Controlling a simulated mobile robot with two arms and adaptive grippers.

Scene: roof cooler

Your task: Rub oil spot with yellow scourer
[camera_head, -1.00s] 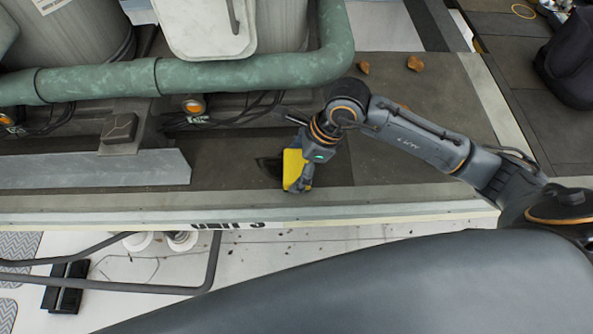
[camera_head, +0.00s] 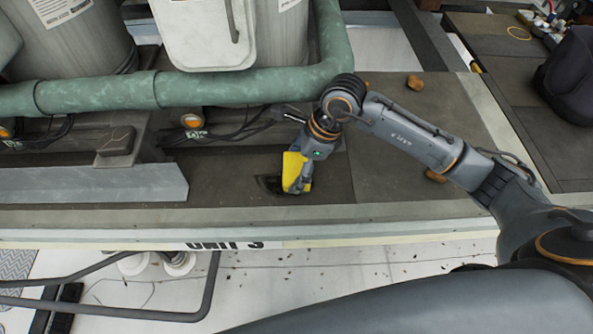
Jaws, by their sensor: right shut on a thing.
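The yellow scourer (camera_head: 293,170) is in my right gripper (camera_head: 300,182), which is shut on it. The gripper points down over the dark deck of the unit. The oil spot (camera_head: 269,184) is a dark patch that shows just to the left of the scourer. Part of the spot is hidden behind the scourer and gripper. The scourer is at the spot's right side; I cannot tell whether it touches the deck. My left gripper is not in view.
A green pipe (camera_head: 205,86) runs behind the spot, with cables and an orange-capped fitting (camera_head: 192,120) below it. A metal plate (camera_head: 95,186) stands to the left. Brown leaves (camera_head: 414,82) lie on the deck at right. The deck's pale front edge (camera_head: 380,230) is close.

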